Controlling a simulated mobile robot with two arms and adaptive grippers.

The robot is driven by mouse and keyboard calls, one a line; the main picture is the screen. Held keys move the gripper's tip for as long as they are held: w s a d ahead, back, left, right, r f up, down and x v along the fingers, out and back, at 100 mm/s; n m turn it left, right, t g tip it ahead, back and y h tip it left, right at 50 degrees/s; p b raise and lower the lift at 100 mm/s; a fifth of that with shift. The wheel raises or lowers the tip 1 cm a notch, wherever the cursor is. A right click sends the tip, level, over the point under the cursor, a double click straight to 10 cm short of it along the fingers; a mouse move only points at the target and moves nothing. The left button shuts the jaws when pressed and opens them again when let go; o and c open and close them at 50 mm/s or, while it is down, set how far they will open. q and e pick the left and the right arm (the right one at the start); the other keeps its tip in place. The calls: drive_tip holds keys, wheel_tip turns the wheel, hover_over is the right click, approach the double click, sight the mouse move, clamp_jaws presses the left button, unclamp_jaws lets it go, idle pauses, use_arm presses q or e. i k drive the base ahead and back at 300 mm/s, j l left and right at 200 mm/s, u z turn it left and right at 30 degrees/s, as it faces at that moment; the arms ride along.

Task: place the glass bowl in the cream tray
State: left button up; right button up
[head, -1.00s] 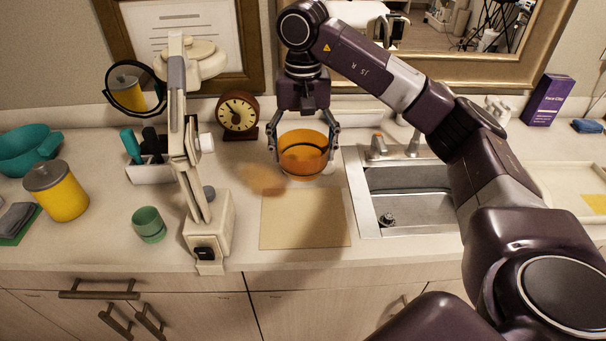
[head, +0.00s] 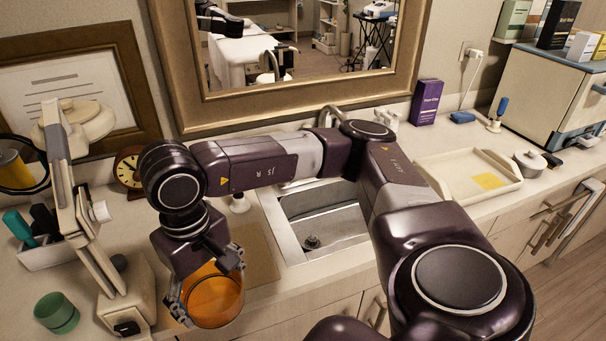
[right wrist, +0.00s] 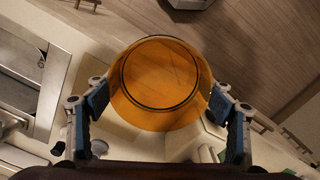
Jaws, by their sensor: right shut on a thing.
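The glass bowl (head: 214,298) is amber and see-through. My right gripper (head: 208,287) is shut on it and holds it up near the counter's front edge, left of the sink. In the right wrist view the bowl (right wrist: 160,82) sits between the two fingers of the gripper (right wrist: 160,108), which press on its sides. The cream tray (head: 448,165) is a shallow rectangular tray on the counter right of the sink, with a yellow square in it and the rest of its floor bare. My left gripper is not in view.
A sink (head: 325,225) lies between the bowl and the tray. A magnifier lamp (head: 85,215) and a green cup (head: 56,313) stand at left. A lidded pot (head: 530,163) is right of the tray; a purple box (head: 426,102) stands behind it.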

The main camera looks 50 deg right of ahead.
sight(458, 186)
drive_tip(key=k+l+z, duration=0.1)
drive_tip(key=l, duration=0.3)
drive_tip(key=k+l+z, duration=0.1)
drive_tip(key=l, duration=0.25)
drive_tip(key=k+l, duration=0.15)
drive_tip(key=l, duration=0.25)
drive_tip(key=k+l+z, duration=0.15)
drive_tip(key=l, duration=0.25)
drive_tip(key=i, duration=0.05)
